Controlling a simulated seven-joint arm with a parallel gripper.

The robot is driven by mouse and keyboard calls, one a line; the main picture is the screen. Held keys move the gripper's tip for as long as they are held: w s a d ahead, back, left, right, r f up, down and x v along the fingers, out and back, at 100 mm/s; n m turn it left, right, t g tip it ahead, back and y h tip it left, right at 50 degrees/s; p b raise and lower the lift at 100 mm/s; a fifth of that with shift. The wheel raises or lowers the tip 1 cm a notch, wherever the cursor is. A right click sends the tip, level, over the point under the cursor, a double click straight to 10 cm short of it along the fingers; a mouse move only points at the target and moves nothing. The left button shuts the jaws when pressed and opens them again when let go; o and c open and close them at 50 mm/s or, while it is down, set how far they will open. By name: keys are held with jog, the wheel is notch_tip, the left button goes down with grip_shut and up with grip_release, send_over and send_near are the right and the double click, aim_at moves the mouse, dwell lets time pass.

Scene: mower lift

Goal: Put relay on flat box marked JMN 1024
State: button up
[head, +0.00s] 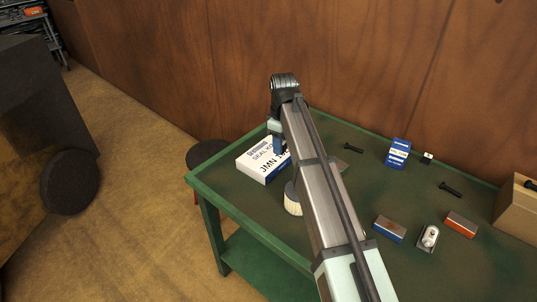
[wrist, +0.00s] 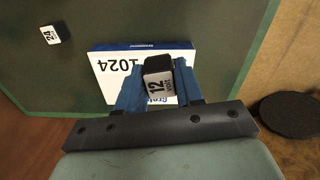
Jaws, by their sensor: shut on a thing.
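The flat white and blue box marked JMN 1024 (head: 258,164) lies on the green table near its far left corner; it also shows in the wrist view (wrist: 115,86). My gripper (wrist: 159,85) is shut on a small dark relay with a pale face marked 12 VOLT (wrist: 158,88). In the wrist view the relay is over the flat box; I cannot tell whether they touch. In the head view my gripper (head: 278,143) is at the box's right side, and my arm hides the relay. A second small relay marked 24 (head: 427,157) stands on the table, also in the wrist view (wrist: 51,34).
A pleated filter (head: 292,200) stands beside my arm near the flat box. A blue and white carton (head: 398,153), black bolts (head: 450,189), small blue (head: 389,229) and red (head: 460,224) boxes, a metal part (head: 428,237) and a cardboard box (head: 515,208) are to the right.

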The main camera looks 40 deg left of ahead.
notch_tip(320, 180, up, 2)
jog(key=m, duration=0.1)
send_over(268, 154)
jog(key=shift+m, duration=0.6)
jog(key=shift+a+f, duration=0.15)
jog(key=shift+f, duration=4.75)
jog(key=shift+f, duration=0.15)
jog(key=o, duration=1)
notch_tip(268, 154, up, 12)
jog(key=shift+r, duration=0.15)
jog(key=shift+o, duration=0.3)
